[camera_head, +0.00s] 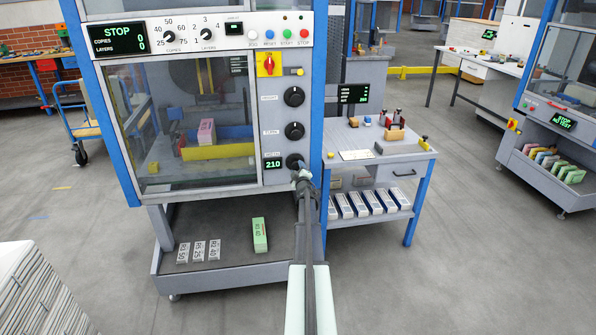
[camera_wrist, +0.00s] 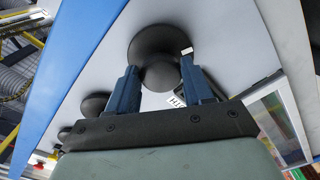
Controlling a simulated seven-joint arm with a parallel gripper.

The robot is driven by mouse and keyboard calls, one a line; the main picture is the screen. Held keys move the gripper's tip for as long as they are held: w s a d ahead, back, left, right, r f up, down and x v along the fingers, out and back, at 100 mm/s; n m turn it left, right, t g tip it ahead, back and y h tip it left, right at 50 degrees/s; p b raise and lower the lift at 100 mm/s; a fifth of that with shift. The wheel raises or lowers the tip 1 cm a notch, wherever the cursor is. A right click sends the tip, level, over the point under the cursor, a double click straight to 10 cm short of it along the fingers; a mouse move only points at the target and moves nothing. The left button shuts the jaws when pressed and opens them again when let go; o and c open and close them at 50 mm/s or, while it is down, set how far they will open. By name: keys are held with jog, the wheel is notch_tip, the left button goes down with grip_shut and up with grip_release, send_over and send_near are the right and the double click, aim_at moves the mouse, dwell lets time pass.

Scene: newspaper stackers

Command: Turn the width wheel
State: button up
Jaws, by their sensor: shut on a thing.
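The width wheel (camera_head: 293,160) is a black round knob, the lowest of three on the grey side panel of the machine. A green display (camera_head: 273,164) beside it reads 210. My gripper (camera_head: 303,174) is at the wheel in the head view and hides part of it. In the wrist view the wheel (camera_wrist: 160,52) is a dark disc with a rounded hub. A small light mark shows on the wheel's right edge.
Two similar knobs (camera_head: 294,97) (camera_head: 294,131) sit above on the panel. A red and yellow switch (camera_head: 268,65) is higher up. A side table (camera_head: 385,148) with tools stands close on the right. A lower tray (camera_head: 222,268) holds a green block (camera_head: 260,235).

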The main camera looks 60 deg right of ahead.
jog(key=o, duration=1)
jog(key=shift+s+a, duration=0.1)
jog(key=v, duration=1.3)
jog(key=shift+s+a, duration=0.2)
